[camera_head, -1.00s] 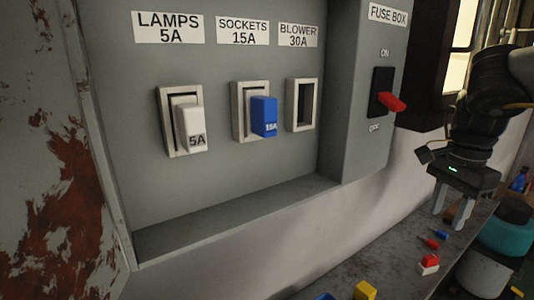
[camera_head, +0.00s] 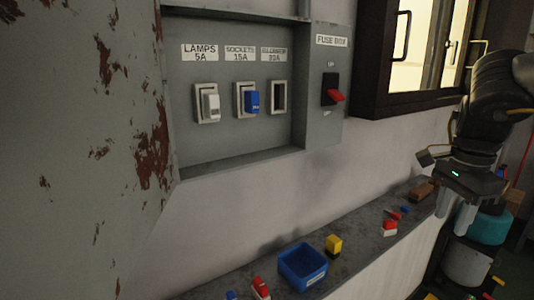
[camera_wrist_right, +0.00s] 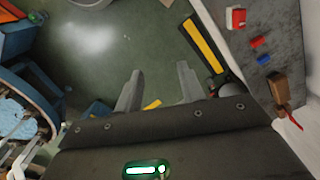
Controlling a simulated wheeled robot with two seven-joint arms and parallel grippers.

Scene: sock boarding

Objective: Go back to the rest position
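My right gripper (camera_head: 456,214) hangs at the right of the head view, pointing down, in front of the shelf's right end. In the right wrist view (camera_wrist_right: 158,90) its two fingers are spread apart with nothing between them. My left gripper is not in view. The fuse box (camera_head: 318,110) is on the wall at upper left, apart from my gripper. A white fuse (camera_head: 211,106) sits in the LAMPS slot and a blue fuse (camera_head: 252,102) in the SOCKETS slot. The BLOWER slot (camera_head: 278,97) is empty. The red switch lever (camera_head: 336,97) points outward and slightly down.
A grey shelf (camera_head: 375,243) runs below the box. It holds a blue bin (camera_head: 302,268), a yellow fuse (camera_head: 333,245), red-and-white fuses (camera_head: 389,228) and small loose pieces. A rusty metal door (camera_head: 85,150) fills the left. A teal container (camera_head: 484,227) stands at right.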

